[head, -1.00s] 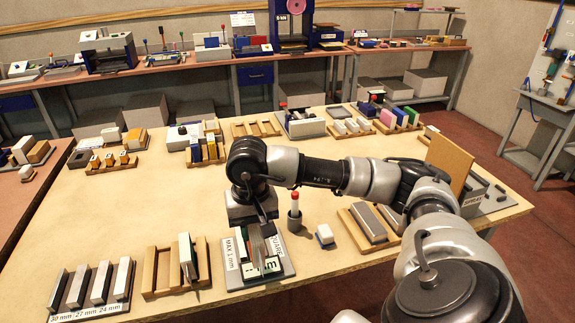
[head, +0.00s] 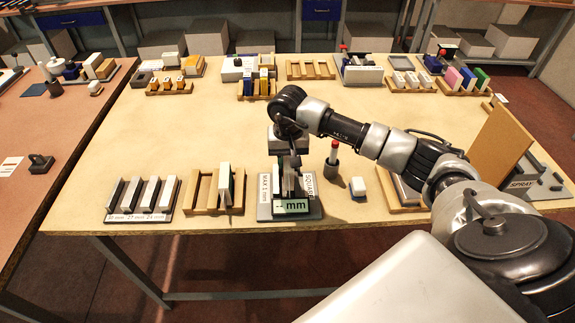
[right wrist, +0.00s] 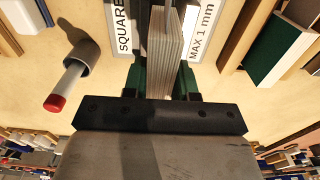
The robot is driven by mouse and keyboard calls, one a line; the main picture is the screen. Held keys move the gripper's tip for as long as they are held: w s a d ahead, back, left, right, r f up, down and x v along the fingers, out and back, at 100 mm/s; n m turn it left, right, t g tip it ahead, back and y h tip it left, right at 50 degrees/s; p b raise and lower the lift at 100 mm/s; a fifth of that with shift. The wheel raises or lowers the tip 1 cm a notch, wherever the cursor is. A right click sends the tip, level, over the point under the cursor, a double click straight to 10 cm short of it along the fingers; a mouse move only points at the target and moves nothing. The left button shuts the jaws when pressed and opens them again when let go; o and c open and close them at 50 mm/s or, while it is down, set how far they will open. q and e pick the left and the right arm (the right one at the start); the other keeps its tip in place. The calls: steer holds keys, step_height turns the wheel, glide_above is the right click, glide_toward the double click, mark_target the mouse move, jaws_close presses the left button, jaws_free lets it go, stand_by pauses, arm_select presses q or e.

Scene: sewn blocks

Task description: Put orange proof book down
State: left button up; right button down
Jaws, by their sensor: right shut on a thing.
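My right gripper (head: 290,168) points down over the grey gauge stand (head: 265,211), marked "SQUARE", "MAX 1 mm" and, on a green display, "mm". It is shut on a thin block of pale pages, which I take for the orange proof book (right wrist: 166,55); no orange shows on it. The book stands upright between the two labels of the stand. Its lower end is hidden, so I cannot tell whether it rests on the stand. The right wrist view shows the gripper (right wrist: 163,82) close around the book. My left gripper is not in view.
A wooden rack (head: 201,210) with a green-covered block (head: 225,180) stands left of the stand. Further left is a rack of grey blocks (head: 141,197). A red-topped marker in a cup (head: 332,160) and a white-topped block (head: 357,187) stand to the right. The table's middle is clear.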

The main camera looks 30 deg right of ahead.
steer(key=shift+w+a+f, duration=0.1)
steer(key=shift+w+f, duration=0.1)
steer(key=shift+f, duration=0.15)
step_height(320, 180, down, 3)
steer(key=shift+f+p, duration=0.15)
steer(key=shift+p, duration=0.9)
steer(key=shift+f+b, duration=0.3)
steer(key=c, duration=0.9)
jaws_free()
steer(key=shift+r, duration=0.1)
steer(key=shift+r+p, duration=0.2)
steer(key=shift+p, duration=0.1)
step_height(320, 180, up, 11)
steer(key=b, duration=0.4)
steer(key=shift+r, duration=0.4)
